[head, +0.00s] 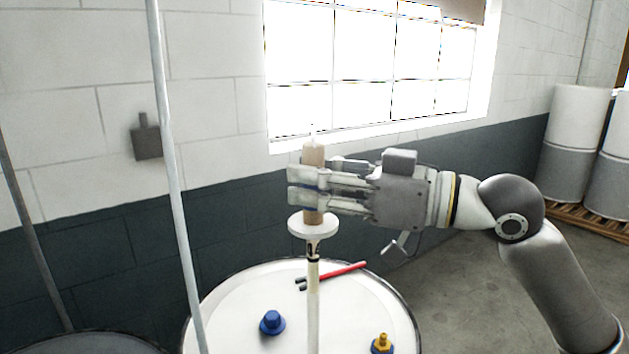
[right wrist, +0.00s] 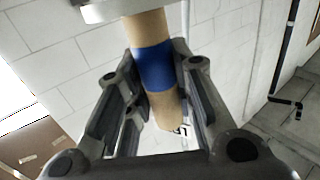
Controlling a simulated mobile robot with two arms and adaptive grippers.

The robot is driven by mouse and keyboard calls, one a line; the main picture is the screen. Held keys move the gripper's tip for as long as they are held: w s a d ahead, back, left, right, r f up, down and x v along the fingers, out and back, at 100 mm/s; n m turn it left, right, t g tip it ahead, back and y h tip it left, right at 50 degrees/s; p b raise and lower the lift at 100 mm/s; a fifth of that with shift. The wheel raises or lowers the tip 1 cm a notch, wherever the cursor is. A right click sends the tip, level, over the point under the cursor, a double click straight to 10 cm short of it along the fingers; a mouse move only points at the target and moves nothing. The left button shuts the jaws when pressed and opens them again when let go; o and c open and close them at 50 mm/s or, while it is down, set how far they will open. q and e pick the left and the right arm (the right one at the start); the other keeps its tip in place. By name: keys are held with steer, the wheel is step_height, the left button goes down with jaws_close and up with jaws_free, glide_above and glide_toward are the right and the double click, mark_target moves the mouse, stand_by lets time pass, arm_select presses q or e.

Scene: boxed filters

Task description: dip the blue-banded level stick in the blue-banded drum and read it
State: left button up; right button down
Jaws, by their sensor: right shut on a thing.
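My right gripper (head: 312,188) is shut on the tan handle of the level stick (head: 313,155), and the stick is held about upright. The handle's blue band (right wrist: 155,68) shows between the fingers in the right wrist view. Below the handle are a white disc (head: 313,226) and a pale rod (head: 313,300) that runs down past the bottom edge of the head view. The rod passes in front of the white drum top (head: 235,300); its lower end is out of view, so I cannot tell whether it is in an opening. My left gripper is not in view.
A grey pole (head: 170,170) stands at left. White-and-grey drums (head: 575,140) stand on a pallet at right. Floor between is clear.

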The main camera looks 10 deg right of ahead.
steer(key=shift+r+p, duration=3.3)
steer(key=shift+r, duration=0.55)
step_height(320, 180, up, 2)
steer(key=shift+r+p, duration=0.2)
steer(key=shift+p, duration=0.2)
steer(key=shift+r, duration=0.95)
